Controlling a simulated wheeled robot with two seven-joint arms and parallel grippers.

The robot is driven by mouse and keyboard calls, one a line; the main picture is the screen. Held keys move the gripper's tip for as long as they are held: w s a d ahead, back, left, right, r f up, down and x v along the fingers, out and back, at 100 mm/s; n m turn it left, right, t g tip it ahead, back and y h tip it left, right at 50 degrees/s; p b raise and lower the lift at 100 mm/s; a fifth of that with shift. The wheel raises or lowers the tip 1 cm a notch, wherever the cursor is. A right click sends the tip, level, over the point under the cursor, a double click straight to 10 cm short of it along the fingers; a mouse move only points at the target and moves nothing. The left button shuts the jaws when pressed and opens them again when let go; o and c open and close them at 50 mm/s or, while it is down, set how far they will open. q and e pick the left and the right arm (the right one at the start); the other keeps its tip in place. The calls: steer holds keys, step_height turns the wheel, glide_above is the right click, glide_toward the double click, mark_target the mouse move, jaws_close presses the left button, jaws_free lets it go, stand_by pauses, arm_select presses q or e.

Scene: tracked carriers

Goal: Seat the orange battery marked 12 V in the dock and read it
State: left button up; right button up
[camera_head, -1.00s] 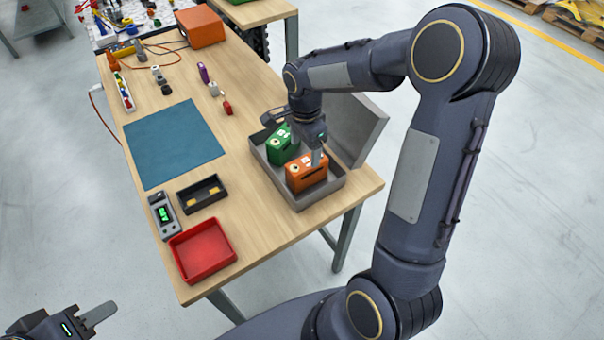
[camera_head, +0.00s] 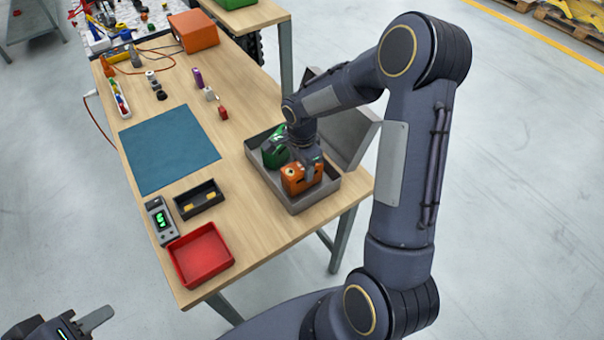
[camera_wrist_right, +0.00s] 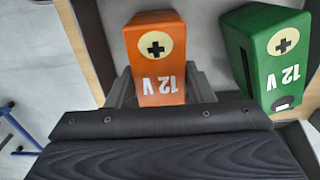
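The orange battery (camera_head: 296,184), marked 12 V, stands in the grey tray (camera_head: 327,188) at the table's right side. Its label and plus sign show in the right wrist view (camera_wrist_right: 157,55). My right gripper (camera_head: 308,166) is down at this battery, with a finger on either side; whether they press on it is unclear. A green battery (camera_head: 272,155), also marked 12 V in the right wrist view (camera_wrist_right: 272,58), stands beside it. The black dock (camera_head: 186,212) with yellowish contacts is empty. A grey meter (camera_head: 158,213) with a green display lies left of it. My left gripper (camera_head: 95,320) is partly visible at bottom left.
A red tray (camera_head: 203,254) lies at the near corner, empty. A teal mat (camera_head: 168,150) is bare. The grey tray's raised lid (camera_head: 352,135) stands at its right. Small parts, a white strip and an orange box (camera_head: 194,31) are further back.

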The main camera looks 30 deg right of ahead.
jaws_close()
steer(key=shift+w+r, duration=0.1)
steer(key=shift+r, duration=0.05)
